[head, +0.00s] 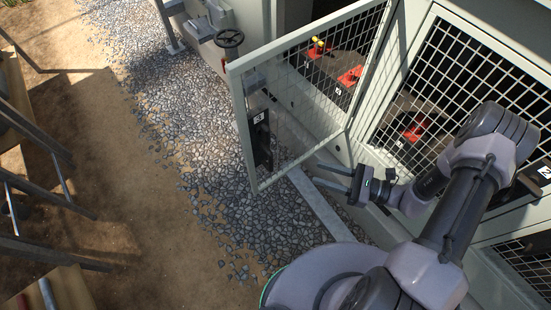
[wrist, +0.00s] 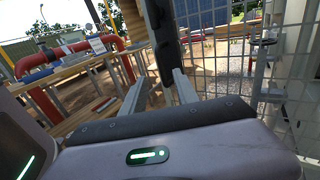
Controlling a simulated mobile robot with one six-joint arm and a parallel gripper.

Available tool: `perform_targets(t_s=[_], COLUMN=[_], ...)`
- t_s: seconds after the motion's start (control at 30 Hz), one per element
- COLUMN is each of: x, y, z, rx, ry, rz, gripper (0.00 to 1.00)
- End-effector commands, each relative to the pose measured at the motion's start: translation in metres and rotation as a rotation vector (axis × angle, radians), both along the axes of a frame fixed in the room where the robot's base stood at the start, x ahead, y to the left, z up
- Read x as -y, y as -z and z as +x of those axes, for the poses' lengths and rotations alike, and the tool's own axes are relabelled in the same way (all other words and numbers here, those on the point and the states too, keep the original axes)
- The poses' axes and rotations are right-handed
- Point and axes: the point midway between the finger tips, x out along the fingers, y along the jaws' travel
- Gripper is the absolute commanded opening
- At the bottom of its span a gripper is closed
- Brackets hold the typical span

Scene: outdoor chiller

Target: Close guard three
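An open mesh guard (head: 240,115) with a pale metal frame swings out from the cabinet in the head view. A dark handle (head: 262,145) with a small white label is on its free-edge side; the label's number is too small to read surely. My gripper (head: 334,179) is open, to the right of the handle and apart from it in the head view, its fingers pointing left. In the wrist view, my gripper (wrist: 160,88) has its two fingers spread, with a dark upright bar (wrist: 164,35), likely the handle, beyond and between them. Nothing is held.
A closed mesh guard (head: 480,85) stands on the right, close to my arm. Red valves (head: 350,76) show inside the open bay. A dark handwheel (head: 229,38) is beyond the guard. Gravel (head: 200,120) and bare dirt on the left are open ground.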

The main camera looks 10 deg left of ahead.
Motion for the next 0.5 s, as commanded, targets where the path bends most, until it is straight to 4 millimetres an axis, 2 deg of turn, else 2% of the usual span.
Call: perform_targets(t_s=[0.3,0.5], x=[-0.095,-0.138], y=[0.002,0.001], z=[0.010,0.016], rx=[0.000,0.001], ry=[-0.012,-0.009], rz=[-0.003,-0.003], gripper=[0.36,0.36])
